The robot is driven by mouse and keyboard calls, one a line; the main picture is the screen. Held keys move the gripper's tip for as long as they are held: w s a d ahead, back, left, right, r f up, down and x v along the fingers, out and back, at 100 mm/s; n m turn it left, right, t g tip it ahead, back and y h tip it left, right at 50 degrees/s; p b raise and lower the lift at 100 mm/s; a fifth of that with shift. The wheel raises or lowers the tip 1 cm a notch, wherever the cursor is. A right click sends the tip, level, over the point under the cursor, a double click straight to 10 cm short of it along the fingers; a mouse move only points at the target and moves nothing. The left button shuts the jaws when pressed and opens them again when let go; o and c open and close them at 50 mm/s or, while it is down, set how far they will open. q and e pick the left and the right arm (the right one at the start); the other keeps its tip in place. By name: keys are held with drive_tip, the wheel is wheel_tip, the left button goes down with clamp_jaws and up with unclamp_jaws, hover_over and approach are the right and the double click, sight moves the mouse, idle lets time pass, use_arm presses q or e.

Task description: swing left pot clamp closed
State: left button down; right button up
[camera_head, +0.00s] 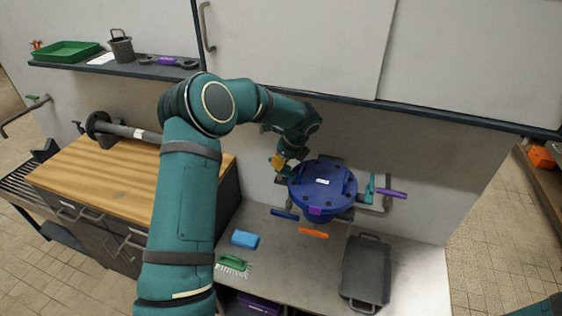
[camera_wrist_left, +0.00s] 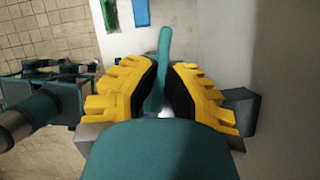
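A blue pot (camera_head: 318,188) with a round lid stands on the grey counter against the white wall. My left gripper (camera_head: 282,164) is at the pot's left side. In the left wrist view, a teal bar, which seems to be the left pot clamp's handle (camera_wrist_left: 164,50), stands between the yellow, dark-padded fingers of the left gripper (camera_wrist_left: 163,85). The pads look closed on it. In the head view, the gripper and wrist largely hide this clamp. The teal right clamp (camera_head: 370,187) stands at the pot's right side. My right gripper is out of view.
In front of the pot lie a blue sponge (camera_head: 245,239), a green brush (camera_head: 233,262) and a grey tray (camera_head: 366,272). An orange handle (camera_head: 313,233) and a purple handle (camera_head: 391,193) stick out near the pot. A shelf edge (camera_head: 450,118) runs above it.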

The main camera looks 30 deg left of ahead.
use_arm(q)
drive_tip(key=n+g, duration=0.1)
drive_tip(key=n, duration=0.2)
drive_tip(key=shift+p, duration=0.4)
drive_tip(key=c, duration=1)
unclamp_jaws()
drive_tip(key=shift+c, duration=0.2)
